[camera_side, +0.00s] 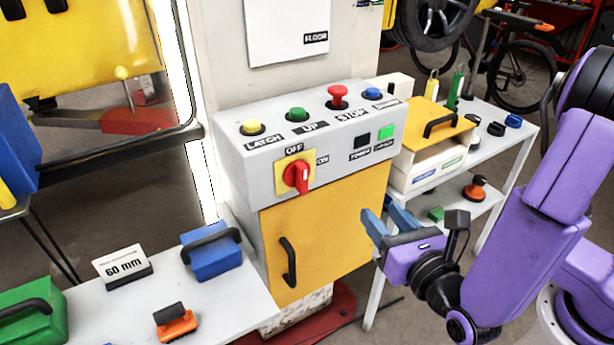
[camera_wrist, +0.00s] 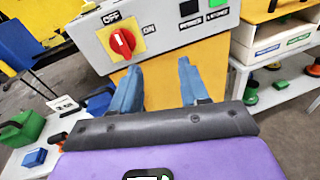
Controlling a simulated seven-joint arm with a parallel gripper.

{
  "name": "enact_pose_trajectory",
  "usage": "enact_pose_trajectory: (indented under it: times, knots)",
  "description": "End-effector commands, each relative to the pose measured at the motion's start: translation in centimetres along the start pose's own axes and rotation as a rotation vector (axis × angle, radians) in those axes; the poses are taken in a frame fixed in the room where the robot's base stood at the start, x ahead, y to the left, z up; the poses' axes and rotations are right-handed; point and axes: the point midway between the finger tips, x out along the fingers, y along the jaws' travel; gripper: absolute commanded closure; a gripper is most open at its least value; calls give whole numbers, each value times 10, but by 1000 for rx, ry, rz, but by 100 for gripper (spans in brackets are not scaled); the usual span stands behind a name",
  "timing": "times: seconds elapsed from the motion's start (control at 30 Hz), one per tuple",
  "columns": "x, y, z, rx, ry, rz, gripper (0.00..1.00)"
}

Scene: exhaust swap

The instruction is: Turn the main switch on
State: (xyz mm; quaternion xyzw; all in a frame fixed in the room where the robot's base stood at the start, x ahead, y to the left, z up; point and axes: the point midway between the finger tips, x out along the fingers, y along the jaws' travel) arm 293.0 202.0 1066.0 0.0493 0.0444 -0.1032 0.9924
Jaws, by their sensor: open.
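The main switch (camera_side: 297,175) is a red rotary knob on a yellow plate on the front of the grey control box (camera_side: 230,150). OFF is printed above it and ON to its right. The knob's handle stands roughly upright in the side view. In the wrist view the red knob (camera_wrist: 122,42) shows ahead, above and slightly left of the fingers. My gripper (camera_side: 384,222) has blue fingers and is open and empty. It is in front of the yellow cabinet door, below and right of the switch, apart from it. The fingers also show in the wrist view (camera_wrist: 158,85).
Yellow, green, red and blue buttons line the box top; the red stop button (camera_side: 338,95) stands tallest. The yellow door (camera_side: 330,230) has a black handle (camera_side: 288,262). A white bin with yellow lid (camera_side: 432,135) stands right, a table with blue box (camera_side: 210,255) left.

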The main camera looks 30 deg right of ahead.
Motion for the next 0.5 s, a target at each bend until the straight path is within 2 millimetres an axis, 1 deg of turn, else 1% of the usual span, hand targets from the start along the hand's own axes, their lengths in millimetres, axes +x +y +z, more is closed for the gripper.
enact_pose_trajectory:
  times: [0.03,0.1,0.23,0.37,0.5]
  knots:
    - [-7,16,-4,-41,-33,72,55]
    - [-14,30,-6,-73,-64,141,55]
    - [-20,44,-9,-99,-89,205,55]
    - [-12,46,-8,-100,-92,206,55]
    - [9,49,-6,-98,-91,202,55]
